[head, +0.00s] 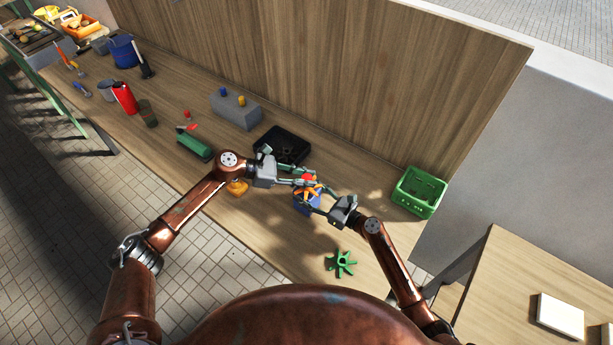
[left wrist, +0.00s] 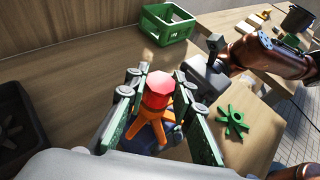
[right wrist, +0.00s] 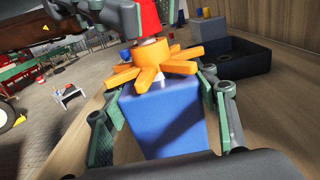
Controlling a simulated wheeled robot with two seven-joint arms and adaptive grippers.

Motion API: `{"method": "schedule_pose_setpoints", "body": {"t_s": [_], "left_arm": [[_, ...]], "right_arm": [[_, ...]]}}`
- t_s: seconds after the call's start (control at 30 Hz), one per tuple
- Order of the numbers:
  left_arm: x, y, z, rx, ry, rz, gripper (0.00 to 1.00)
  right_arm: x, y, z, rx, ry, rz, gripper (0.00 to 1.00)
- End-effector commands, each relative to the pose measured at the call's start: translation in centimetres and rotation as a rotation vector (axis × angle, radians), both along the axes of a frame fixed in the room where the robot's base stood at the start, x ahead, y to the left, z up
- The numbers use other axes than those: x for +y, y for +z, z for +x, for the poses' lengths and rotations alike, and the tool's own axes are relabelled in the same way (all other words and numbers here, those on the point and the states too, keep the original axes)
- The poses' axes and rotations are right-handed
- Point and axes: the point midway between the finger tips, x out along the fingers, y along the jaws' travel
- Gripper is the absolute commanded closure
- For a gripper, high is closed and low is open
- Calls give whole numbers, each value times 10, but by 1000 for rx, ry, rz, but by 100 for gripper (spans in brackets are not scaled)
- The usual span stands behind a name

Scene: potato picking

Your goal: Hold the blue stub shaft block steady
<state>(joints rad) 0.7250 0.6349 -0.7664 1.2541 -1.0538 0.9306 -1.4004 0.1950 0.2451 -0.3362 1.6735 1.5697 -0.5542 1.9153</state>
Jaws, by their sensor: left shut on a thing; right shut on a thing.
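The blue stub shaft block (right wrist: 165,118) stands upright on the bench between the fingers of my right gripper (right wrist: 165,125), which is shut on its sides. It shows partly in the head view (head: 302,206). An orange star-shaped wheel (right wrist: 165,66) with several arms sits on top of the block. A red hexagonal cap (left wrist: 158,88) is above the wheel's middle. My left gripper (head: 307,180) is shut around the red cap from above. The wheel hides most of the shaft, and the block is mostly hidden in the left wrist view.
A green star wheel (head: 341,263) lies on the bench near the front edge. A black tray (head: 283,146) is behind my left gripper, and a green crate (head: 418,191) stands at the right. A grey block with pegs (head: 235,109) stands further left. Bare bench lies between wheel and crate.

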Motion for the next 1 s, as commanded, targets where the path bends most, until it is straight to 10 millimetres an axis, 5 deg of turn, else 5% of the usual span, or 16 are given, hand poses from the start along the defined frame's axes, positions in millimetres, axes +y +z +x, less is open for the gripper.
{"method": "schedule_pose_setpoints", "body": {"t_s": [0.27,0.3,0.57,1.0], "left_arm": [[0,-7,0,0,0,-1,98],[0,-7,0,0,0,-1,76],[0,-7,0,0,0,-1,58],[12,-2,-1,-1,2,0,57]], "right_arm": [[0,-3,-1,4,0,-3,90],[0,-3,-1,4,0,-3,90],[0,-3,-1,5,0,-3,90],[0,-3,-1,5,0,-3,90]]}}
